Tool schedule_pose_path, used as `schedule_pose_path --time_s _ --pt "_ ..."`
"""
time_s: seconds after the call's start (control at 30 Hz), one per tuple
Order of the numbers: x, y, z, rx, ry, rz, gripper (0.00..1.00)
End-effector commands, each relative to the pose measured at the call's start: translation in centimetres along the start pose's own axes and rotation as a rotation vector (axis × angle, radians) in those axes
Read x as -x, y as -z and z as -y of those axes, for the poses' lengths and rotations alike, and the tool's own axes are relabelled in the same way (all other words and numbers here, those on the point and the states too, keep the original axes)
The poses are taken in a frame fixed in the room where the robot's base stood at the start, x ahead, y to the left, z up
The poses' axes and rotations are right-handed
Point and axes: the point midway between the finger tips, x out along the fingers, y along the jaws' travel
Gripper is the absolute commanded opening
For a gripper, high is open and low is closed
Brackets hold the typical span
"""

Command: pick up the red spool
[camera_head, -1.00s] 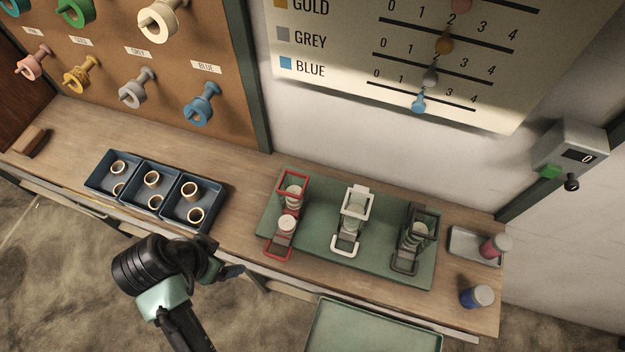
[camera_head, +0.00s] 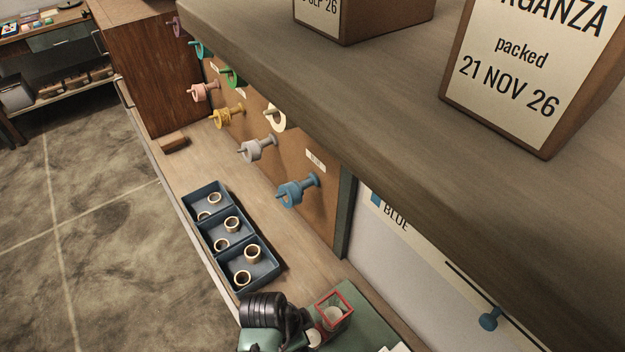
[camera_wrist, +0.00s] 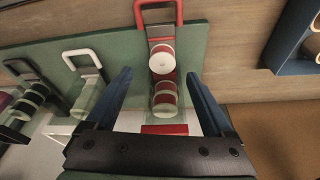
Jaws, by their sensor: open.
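No spool in view is clearly red. On the pegboard (camera_head: 325,205) in the head view, a small mauve-pink spool (camera_head: 177,27) is at the far upper left, too small to be sure of its colour. Nearer are a pink spool (camera_head: 207,91), gold spool (camera_head: 230,115), grey spool (camera_head: 258,149) and blue spool (camera_head: 293,192). My gripper (camera_wrist: 158,75) is open and empty in the wrist view. Between its fingers, farther off, is a red-framed holder (camera_wrist: 139,12) with pale and red banded round pieces. In the head view, my wrist hides the gripper's fingers.
A three-compartment blue tray (camera_head: 238,287) holding several tape rings lies on the bench (camera_head: 300,252). A shelf (camera_head: 400,130) with labelled boxes (camera_head: 520,75) overhangs the right side. White and dark holders stand on the green mat (camera_wrist: 110,55). The floor (camera_head: 90,200) at left is clear.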

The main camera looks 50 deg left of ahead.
Motion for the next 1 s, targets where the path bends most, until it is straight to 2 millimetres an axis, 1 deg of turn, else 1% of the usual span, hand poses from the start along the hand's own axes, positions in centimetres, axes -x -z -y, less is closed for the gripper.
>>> schedule_pose_path --time_s 0.23,0.5,0.6,0.9,0.93,1.0 --pt "-1.3 0.0 0.2 0.001 0.001 0.0 0.86" --pt "-4.5 -0.1 0.4 0.0 0.0 0.0 0.86" --pt "-5.3 -0.1 0.4 0.0 0.0 0.0 0.86" --pt "-5.7 -0.1 0.4 0.0 0.001 -0.001 0.86" --pt "-5.7 -0.1 0.4 0.0 0.001 -0.001 0.85" --pt "-5.7 -0.1 0.4 0.0 0.001 -0.001 0.72"
